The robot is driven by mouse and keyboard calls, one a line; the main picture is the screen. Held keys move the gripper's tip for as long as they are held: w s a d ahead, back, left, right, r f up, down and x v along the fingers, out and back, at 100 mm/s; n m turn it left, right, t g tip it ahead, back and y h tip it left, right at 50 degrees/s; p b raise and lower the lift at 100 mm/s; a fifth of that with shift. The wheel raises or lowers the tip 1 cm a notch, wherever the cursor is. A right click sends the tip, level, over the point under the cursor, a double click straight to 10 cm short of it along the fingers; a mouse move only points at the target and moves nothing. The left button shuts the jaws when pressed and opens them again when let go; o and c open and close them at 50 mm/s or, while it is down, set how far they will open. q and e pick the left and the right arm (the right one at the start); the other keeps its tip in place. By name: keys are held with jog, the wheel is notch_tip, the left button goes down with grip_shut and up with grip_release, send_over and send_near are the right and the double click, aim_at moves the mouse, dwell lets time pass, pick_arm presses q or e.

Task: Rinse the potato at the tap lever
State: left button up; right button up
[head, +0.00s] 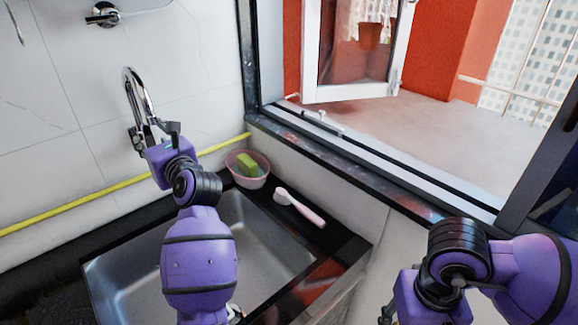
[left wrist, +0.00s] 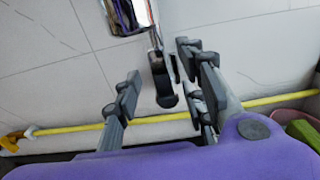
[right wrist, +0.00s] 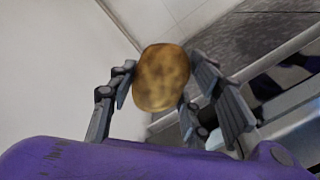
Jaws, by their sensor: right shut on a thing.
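The chrome tap (head: 137,90) rises against the tiled wall behind the sink. My left gripper (head: 154,135) is up at the base of the tap. In the left wrist view the dark tap lever (left wrist: 162,82) stands between its spread fingers (left wrist: 160,78), with a gap on the left side; contact on the right is unclear. My right gripper (right wrist: 157,82) is shut on the brown potato (right wrist: 161,78), one finger on each side. In the head view the right arm is at the lower right, its fingers mostly cut off by the bottom edge and the potato not visible.
The steel sink (head: 255,235) lies below my left arm. A pink bowl (head: 236,174) with a green sponge (head: 247,163) and a pink-handled brush (head: 300,208) sit behind and right of it. A yellow pipe (head: 80,199) runs along the wall. An open window (head: 352,45) is at the right.

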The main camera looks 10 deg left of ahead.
aim_at(149, 135)
pick_arm(q)
jog(key=shift+x, duration=1.65)
grip_shut()
